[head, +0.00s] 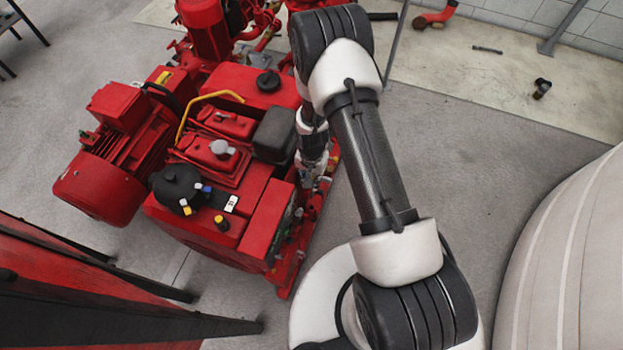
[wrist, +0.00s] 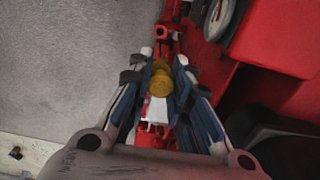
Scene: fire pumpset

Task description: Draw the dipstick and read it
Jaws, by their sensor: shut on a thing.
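A yellow-brown knob (wrist: 160,82), seemingly the dipstick's handle, sits between the fingers of my gripper (wrist: 161,68) in the wrist view. The fingers are closed on it from both sides. A shaft below the knob cannot be made out, so I cannot tell whether the dipstick is seated or drawn. In the head view my gripper (head: 321,184) is low at the right side of the red engine (head: 262,212), partly hidden by my own arm. The knob cannot be made out there.
A red motor (head: 105,180) stands left of the engine. A large pale rounded body (head: 570,260) is at the right. Grey floor (head: 470,170) lies open between. A small dark fitting (head: 542,88) lies near the wall. Red-black panels (head: 90,300) fill the lower left.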

